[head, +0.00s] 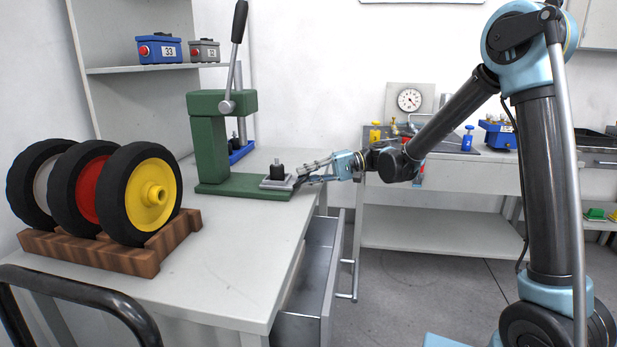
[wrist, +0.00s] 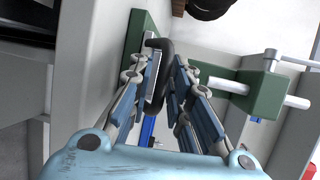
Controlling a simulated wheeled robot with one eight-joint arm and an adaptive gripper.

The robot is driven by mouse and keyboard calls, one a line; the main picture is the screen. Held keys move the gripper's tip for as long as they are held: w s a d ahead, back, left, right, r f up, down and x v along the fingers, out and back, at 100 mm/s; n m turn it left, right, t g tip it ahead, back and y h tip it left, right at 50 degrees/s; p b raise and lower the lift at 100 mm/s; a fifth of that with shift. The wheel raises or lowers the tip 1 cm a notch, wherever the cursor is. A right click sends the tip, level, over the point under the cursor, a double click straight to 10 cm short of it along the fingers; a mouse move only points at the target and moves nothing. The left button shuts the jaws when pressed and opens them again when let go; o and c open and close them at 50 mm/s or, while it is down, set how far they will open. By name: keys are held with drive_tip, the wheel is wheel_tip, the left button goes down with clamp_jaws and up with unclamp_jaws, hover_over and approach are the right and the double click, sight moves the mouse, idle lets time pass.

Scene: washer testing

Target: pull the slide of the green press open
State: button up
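The green press (head: 209,145) stands on the worktable, with its long lever upright. Its slide (head: 276,184), a flat grey plate carrying a black block (head: 278,172), sits at the right end of the green base. My gripper (head: 299,179) reaches in from the right at the slide's outer end. In the wrist view my gripper (wrist: 167,75) has a dark curved handle (wrist: 161,47) between its fingers. The fingers look shut on this handle, which fills the narrow gap. The handle's far side is partly hidden by the finger pads.
A wooden rack (head: 92,254) with three wheels stands at the table's left front. A drawer (head: 312,262) hangs open below the table's right edge. A blue stand (head: 240,151) is behind the press. A second bench (head: 455,176) stands at the right.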

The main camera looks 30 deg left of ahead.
drive_tip(key=shift+w, duration=0.1)
drive_tip(key=v, duration=1.2)
drive_tip(key=shift+d+f, duration=0.1)
drive_tip(key=s+d+f+m+t+h, duration=0.15)
drive_tip(key=d+t, duration=0.25)
drive_tip(key=d, duration=0.8)
drive_tip(key=s+d+f+m+t+h, duration=0.1)
drive_tip(key=d+f+m+t+h, duration=0.2)
drive_tip(key=d, duration=1)
drive_tip(key=s+d+f+t+h, duration=0.1)
drive_tip(key=s+d+f, duration=0.3)
drive_tip(key=d, duration=0.5)
drive_tip(key=s+d+f+m+t+h, duration=0.1)
drive_tip(key=s+d+f+h, duration=0.3)
drive_tip(key=d, duration=0.5)
drive_tip(key=s+d+f+m+t+h, duration=0.1)
drive_tip(key=s+d+f+t+h, duration=0.1)
drive_tip(key=d, duration=0.7)
drive_tip(key=shift+s+f+t+h, duration=0.35)
drive_tip(key=shift+s+f+t, duration=0.35)
drive_tip(key=shift+s+f, duration=0.35)
